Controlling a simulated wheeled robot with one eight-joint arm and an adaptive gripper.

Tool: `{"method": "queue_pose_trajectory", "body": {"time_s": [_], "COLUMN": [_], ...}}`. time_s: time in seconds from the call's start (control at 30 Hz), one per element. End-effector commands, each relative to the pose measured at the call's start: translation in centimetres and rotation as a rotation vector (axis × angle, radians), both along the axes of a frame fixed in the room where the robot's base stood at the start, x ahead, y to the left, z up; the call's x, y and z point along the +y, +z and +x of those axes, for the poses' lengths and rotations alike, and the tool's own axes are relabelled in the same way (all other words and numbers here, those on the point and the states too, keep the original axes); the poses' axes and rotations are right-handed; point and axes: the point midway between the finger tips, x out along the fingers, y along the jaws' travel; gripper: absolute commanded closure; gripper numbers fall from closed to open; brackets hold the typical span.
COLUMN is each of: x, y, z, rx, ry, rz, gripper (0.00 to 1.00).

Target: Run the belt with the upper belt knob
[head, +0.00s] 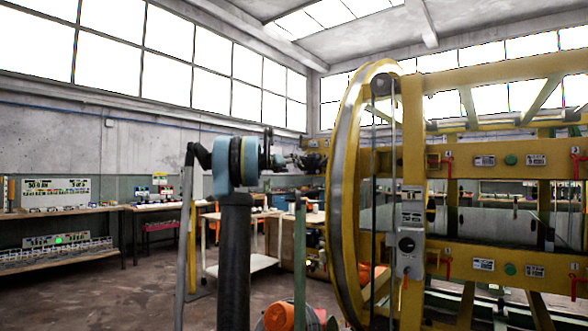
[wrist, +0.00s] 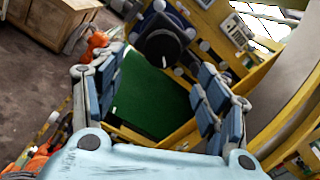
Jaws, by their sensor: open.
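The ring inverter (head: 345,190) is a yellow frame with a large grey-edged ring at the right of the head view. Its upper rail carries a small green knob (head: 511,160), and its lower rail carries a second green knob (head: 510,268). I cannot tell which control is the upper belt knob. A grey control box (head: 408,245) with a dark round part hangs at the ring. My gripper (head: 312,162) is left of the ring, apart from the green knobs. In the wrist view my gripper (wrist: 160,85) is open and empty, with a green surface (wrist: 150,95) behind its fingers.
Red handles (head: 448,160) stick out along the rails. A white cart (head: 250,262) and workbenches (head: 70,212) stand behind at the left. An orange motor-like part (head: 280,317) sits low by the ring. Open floor (head: 110,300) lies at the left.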

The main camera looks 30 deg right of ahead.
Motion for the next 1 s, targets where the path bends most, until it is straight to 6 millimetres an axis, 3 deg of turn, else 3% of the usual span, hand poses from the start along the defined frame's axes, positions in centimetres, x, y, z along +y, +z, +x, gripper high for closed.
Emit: {"method": "queue_pose_trajectory", "body": {"time_s": [0.1,0.3,0.87,1.0], "x": [1.6,3.0,3.2,4.1], "y": [0.0,0.0,0.0,-0.6], "z": [-0.7,-1.2,-1.3,-1.9], "rx": [0.0,0.0,-0.001,-0.049], "ry": [0.0,0.001,0.0,0.004], "rz": [0.0,0.0,0.001,0.044], "gripper": [0.32,0.32,0.32,0.32]}}
